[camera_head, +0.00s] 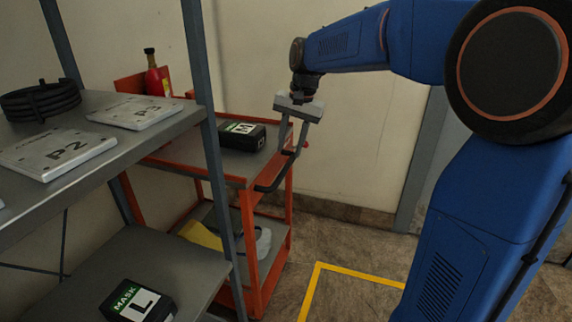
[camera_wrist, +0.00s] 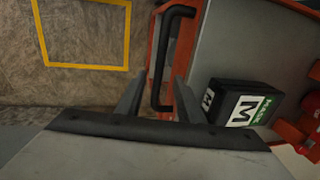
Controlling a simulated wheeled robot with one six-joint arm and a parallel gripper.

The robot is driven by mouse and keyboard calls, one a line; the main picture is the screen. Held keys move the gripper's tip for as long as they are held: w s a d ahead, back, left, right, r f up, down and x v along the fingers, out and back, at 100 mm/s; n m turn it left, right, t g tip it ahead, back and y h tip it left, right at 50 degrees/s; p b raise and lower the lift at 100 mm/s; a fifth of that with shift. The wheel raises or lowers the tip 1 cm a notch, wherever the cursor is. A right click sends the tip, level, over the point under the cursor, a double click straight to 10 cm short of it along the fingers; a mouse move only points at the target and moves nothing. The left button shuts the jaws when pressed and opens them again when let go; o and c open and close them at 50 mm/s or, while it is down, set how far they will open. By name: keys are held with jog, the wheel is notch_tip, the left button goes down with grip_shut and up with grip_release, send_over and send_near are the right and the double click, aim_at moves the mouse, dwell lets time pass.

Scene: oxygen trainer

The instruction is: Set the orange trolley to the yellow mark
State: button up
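The orange trolley (camera_head: 220,175) stands behind and beside the grey shelf, with a grey top and a black bar handle (camera_head: 272,186) on its right end. My gripper (camera_head: 290,147) points down at the handle's far part. In the wrist view my gripper (camera_wrist: 157,88) is open, its fingers apart on either side of the black handle (camera_wrist: 165,60). I cannot tell whether either finger touches it. The yellow mark (camera_head: 360,274) is an outline on the floor, right of the trolley; it also shows in the wrist view (camera_wrist: 86,66). The trolley is outside it.
A black mask box M (camera_head: 243,136) and a red bottle (camera_head: 157,77) are on the trolley top. Its lower shelf holds yellow and grey items. The grey shelf (camera_head: 165,128) with plates, a coil and mask box L (camera_head: 140,303) stands close at left. Floor around the mark looks clear.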

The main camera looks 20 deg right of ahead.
aim_at(285, 168)
jog(key=f, duration=0.4)
jog(key=a+f, duration=0.1)
jog(key=f, duration=0.2)
jog(key=shift+w, duration=0.35)
grip_shut()
